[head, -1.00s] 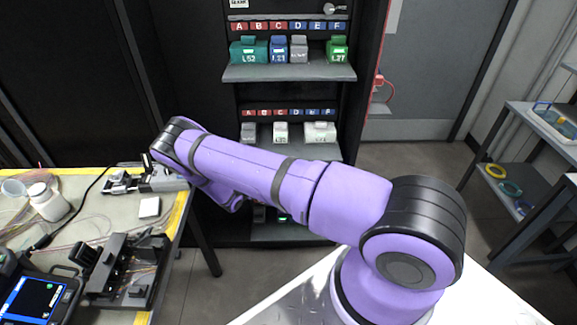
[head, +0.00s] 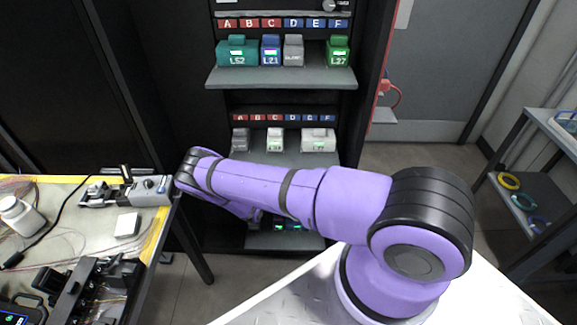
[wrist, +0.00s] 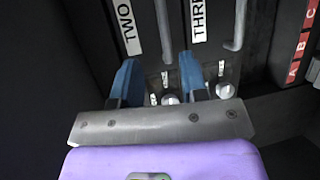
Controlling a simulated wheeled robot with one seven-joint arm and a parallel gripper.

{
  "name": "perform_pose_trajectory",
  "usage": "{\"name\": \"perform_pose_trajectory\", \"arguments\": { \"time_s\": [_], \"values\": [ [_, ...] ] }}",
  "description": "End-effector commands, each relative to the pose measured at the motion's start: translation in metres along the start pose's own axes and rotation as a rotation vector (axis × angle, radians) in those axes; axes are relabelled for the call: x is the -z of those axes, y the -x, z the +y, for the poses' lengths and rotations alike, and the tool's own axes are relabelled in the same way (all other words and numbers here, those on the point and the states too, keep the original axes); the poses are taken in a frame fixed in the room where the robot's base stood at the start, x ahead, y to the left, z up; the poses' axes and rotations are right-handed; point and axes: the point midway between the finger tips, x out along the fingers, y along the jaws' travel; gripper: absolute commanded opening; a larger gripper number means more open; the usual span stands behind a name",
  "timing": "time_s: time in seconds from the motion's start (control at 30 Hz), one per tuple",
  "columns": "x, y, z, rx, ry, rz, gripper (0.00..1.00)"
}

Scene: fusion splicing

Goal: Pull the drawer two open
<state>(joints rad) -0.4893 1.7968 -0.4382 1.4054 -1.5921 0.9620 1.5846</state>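In the wrist view, the dark front of drawer two (wrist: 98,28) carries a white "TWO" label (wrist: 126,25). Its grey bar handle (wrist: 163,30) runs beside the label, and the front looks flush with drawer three. My gripper (wrist: 158,62) is open, with its two blue fingers apart. The handle's end appears between the fingertips in the picture, and I cannot tell whether they reach around it. No contact shows. In the head view, my purple arm hides the gripper, and I cannot make out drawer two there.
Drawer three, labelled "THREE" (wrist: 199,18), has its own handle (wrist: 239,25) close to the right finger. Round locks (wrist: 170,98) sit near the fingers. A shelf rack (head: 282,77) holds several labelled boxes. A cluttered workbench (head: 163,215) stands at left, a side rack (head: 548,200) at right.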

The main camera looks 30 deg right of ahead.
Motion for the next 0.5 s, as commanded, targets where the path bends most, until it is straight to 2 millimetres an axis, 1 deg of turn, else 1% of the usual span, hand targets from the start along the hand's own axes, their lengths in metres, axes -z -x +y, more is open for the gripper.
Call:
{"name": "perform_pose_trajectory", "arguments": {
  "time_s": [0.03, 0.13, 0.23, 0.37, 0.5],
  "values": [
    [-0.001, 0.000, -0.004, -0.001, 0.005, 0.008, 0.40],
    [-0.001, -0.002, -0.007, -0.002, 0.007, 0.014, 0.40],
    [-0.001, -0.010, -0.007, -0.002, 0.006, 0.014, 0.40],
    [-0.002, -0.030, -0.007, -0.003, 0.004, 0.012, 0.40],
    [-0.002, -0.056, -0.007, -0.001, 0.005, 0.011, 0.40]
  ]
}}
